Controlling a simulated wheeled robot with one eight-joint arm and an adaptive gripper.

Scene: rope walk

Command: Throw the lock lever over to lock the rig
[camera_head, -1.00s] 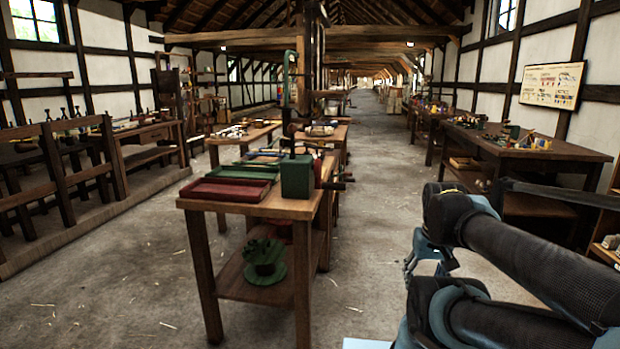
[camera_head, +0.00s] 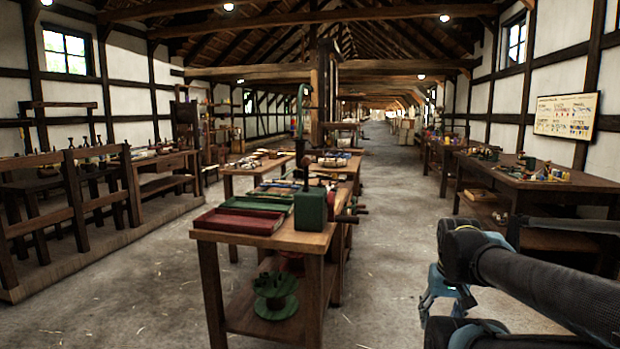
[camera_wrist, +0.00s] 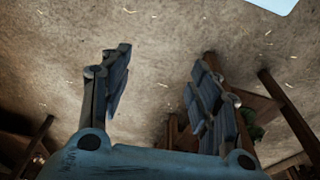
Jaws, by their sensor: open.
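A dark green box (camera_head: 310,208) stands at the front right of the near workbench (camera_head: 265,238), with a thin upright rod above it. A tall green upright piece (camera_head: 300,118) rises behind it, beside a dark post. I cannot tell which part, if any, is the lock lever. My gripper (camera_wrist: 158,82) is open in the wrist view, with nothing between its two blue-grey fingers and bare floor beyond. In the head view it hangs at the lower right, partly hidden by my arm, clear of the bench with floor between them.
Red trays (camera_head: 238,221) lie on the near bench; a green spool (camera_head: 273,296) sits on its lower shelf. Another bench (camera_head: 540,178) with small items stands along the right wall. A wooden rail (camera_head: 75,208) runs along the left. The middle-right aisle (camera_head: 400,200) is open floor.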

